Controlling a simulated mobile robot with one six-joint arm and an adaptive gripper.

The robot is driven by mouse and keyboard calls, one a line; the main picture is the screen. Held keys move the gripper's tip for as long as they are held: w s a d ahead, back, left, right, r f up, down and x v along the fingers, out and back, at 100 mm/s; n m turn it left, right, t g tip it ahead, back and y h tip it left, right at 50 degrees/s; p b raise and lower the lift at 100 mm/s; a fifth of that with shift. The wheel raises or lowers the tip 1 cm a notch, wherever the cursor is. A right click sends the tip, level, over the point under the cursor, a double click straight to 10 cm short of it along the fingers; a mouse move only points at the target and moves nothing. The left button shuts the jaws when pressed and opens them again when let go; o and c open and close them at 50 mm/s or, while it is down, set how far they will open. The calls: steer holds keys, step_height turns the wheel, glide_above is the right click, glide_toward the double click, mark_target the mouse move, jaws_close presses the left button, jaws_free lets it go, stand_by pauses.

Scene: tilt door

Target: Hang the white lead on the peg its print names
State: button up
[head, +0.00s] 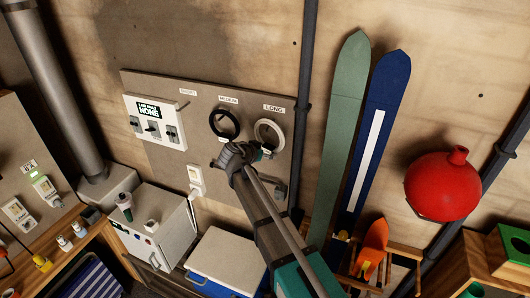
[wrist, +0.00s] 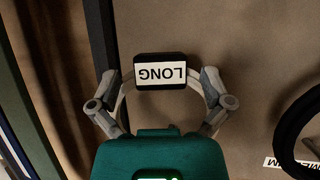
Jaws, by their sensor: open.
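The white lead (head: 259,130) is a coil against the board, just below the LONG label (head: 273,108); it looks hung there, but the peg itself is hidden. In the wrist view, a black block with a white LONG print (wrist: 160,75), upside down, sits in front of the white coil (wrist: 122,103). My gripper (wrist: 160,88) is open, with one finger on each side of the block and coil. I see no clear grip on either. In the head view my gripper (head: 243,153) is at the coil's lower left.
A black coil (head: 237,124) hangs under the MEDIUM label (head: 228,99), and shows beside my gripper in the wrist view (wrist: 285,130). The spot under the left label (head: 188,91) looks bare. A dark pipe (head: 308,70) and skis (head: 345,120) stand to the right; a switch box (head: 155,120) is left.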

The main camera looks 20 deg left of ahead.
steer(key=shift+r, duration=0.1)
steer(key=shift+s+r+p, duration=0.55)
steer(key=shift+s+p, duration=0.1)
steer(key=shift+p, duration=0.05)
steer(key=s, duration=0.9)
steer(key=shift+s+a+r, duration=0.25)
steer(key=shift+a, duration=0.2)
steer(key=w+d+f+n+g+b, duration=0.1)
steer(key=d+f+g+b, duration=0.35)
steer(key=d+f, duration=0.65)
steer(key=d+f+g+b, duration=0.3)
steer(key=d+f+b, duration=0.3)
steer(key=d, duration=0.8)
steer(key=s+d+f+n+g+y+b, duration=0.1)
steer(key=s+d+f+g+y+b, duration=0.1)
steer(key=s+d+f+b, duration=0.3)
steer(key=s+d+f+n+g+y+b, duration=0.1)
steer(key=s+d+f+b, duration=0.3)
steer(key=d+f, duration=0.6)
steer(key=d+g+y+b, duration=0.1)
steer(key=d+b, duration=0.1)
steer(key=d, duration=0.1)
steer(key=shift+s+d+n, duration=0.3)
steer(key=shift+s+n, duration=0.1)
